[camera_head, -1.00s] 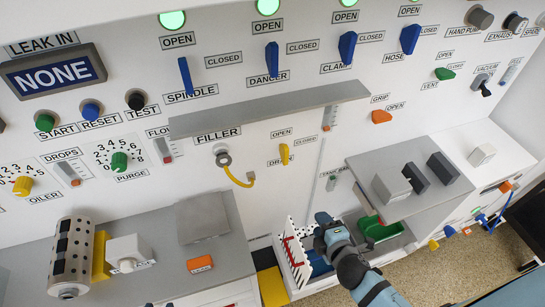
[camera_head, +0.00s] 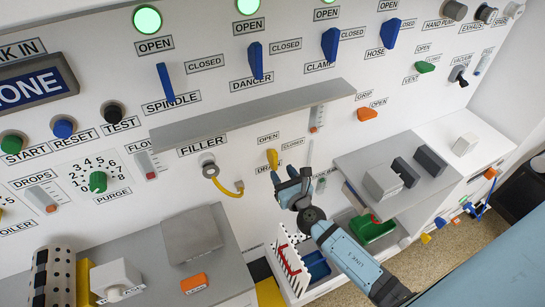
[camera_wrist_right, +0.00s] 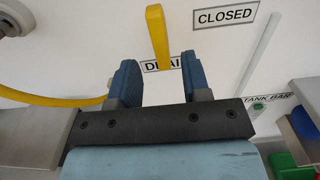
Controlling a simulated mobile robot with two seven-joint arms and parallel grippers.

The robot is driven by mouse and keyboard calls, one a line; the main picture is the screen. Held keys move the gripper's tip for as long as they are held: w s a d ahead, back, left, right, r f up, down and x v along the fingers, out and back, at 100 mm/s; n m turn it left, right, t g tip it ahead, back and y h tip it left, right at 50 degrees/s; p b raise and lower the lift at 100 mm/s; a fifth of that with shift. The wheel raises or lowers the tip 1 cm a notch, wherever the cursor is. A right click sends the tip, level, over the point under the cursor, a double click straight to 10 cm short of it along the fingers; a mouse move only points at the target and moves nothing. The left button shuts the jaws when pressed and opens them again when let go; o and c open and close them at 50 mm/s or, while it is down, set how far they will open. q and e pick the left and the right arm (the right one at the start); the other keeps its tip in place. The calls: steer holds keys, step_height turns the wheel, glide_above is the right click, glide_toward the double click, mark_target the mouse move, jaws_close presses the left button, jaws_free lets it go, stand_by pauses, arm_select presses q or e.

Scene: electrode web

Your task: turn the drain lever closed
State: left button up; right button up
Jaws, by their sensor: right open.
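The yellow drain lever (camera_head: 272,159) is on the white panel, below the OPEN label and above the partly hidden DRAIN label. Its handle hangs roughly downward. In the right wrist view the lever (camera_wrist_right: 157,38) stands ahead of my right gripper, between the lines of the two fingers. My right gripper (camera_head: 291,180) is just below the lever in the head view. Its blue fingers (camera_wrist_right: 161,80) are apart with nothing between them, and I see no contact with the lever. The CLOSED label (camera_wrist_right: 226,15) is to the lever's right in the wrist view. My left gripper is not in view.
A yellow hose (camera_head: 229,189) hangs from the filler port left of the lever. A grey shelf (camera_head: 250,112) juts out above it. Grey blocks stand on a ledge at right.

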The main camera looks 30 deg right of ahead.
mark_target(276, 163)
steer(key=w, duration=0.7)
steer(key=shift+d, duration=0.2)
jaws_close()
